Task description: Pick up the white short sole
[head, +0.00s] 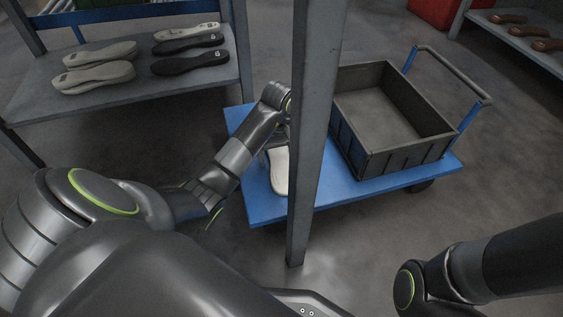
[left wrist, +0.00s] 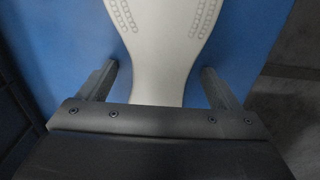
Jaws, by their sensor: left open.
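A white sole (head: 280,172) lies on the blue deck of a cart, partly hidden by a grey post and my left arm in the head view. In the left wrist view the same sole (left wrist: 160,45) runs lengthwise between my fingers, its narrow waist nearest the gripper and rows of small dots on its wider part. My left gripper (left wrist: 158,84) is open, with one finger on each side of the waist and a gap on both sides. In the head view it is mostly hidden behind the post. My right gripper is out of view; only my right arm shows.
The grey upright post (head: 312,130) stands right beside my left arm. An empty dark crate (head: 408,158) fills the right of the blue cart (head: 345,189). A shelf (head: 130,94) at upper left holds several grey, black and pale soles. Brown soles (head: 527,31) lie on another shelf at upper right.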

